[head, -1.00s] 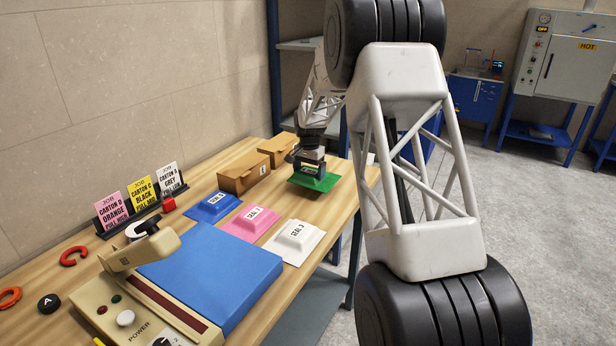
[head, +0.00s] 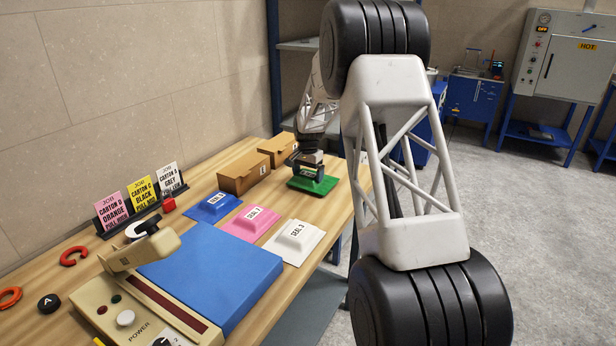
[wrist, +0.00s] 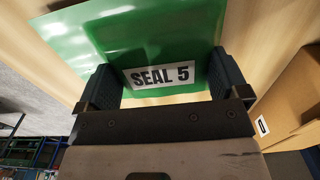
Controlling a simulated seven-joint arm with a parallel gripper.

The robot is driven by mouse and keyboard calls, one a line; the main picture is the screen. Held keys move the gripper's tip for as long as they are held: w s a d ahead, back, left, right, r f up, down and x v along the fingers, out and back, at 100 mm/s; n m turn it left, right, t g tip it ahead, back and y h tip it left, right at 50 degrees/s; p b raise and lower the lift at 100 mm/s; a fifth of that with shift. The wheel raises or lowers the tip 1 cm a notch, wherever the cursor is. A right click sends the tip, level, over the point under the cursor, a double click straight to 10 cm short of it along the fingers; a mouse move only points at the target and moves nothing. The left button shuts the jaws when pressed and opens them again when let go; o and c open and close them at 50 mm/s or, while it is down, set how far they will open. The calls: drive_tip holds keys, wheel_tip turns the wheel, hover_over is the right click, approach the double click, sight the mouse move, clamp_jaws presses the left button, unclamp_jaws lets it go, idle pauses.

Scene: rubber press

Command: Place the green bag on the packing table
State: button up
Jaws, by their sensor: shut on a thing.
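The green bag (head: 314,184) is a flat green sheet with a raised middle, at the far right of the wooden packing table (head: 345,200). In the wrist view the green bag (wrist: 110,35) carries a white label reading "SEAL 5". My gripper (head: 306,172) is above the bag with its fingers pointing down, shut on the raised part. In the wrist view the fingers of my gripper (wrist: 163,85) stand on either side of the label. The bag is at or very close to the table top; I cannot tell whether its underside touches.
Blue (head: 213,207), pink (head: 250,222) and white (head: 297,240) bags lie in front of the green one. Two brown cartons (head: 243,178) (head: 277,150) stand to the left. A sealing machine with a blue plate (head: 210,270) fills the near table. The table's right edge is close to the green bag.

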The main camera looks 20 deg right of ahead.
sight(308, 174)
drive_tip(key=shift+f, duration=0.5)
drive_tip(key=shift+f, duration=0.2)
drive_tip(key=o, duration=0.6)
drive_tip(key=shift+o, duration=0.2)
wheel_tip(308, 174, up, 12)
drive_tip(key=shift+r, duration=0.2)
idle(0.4)
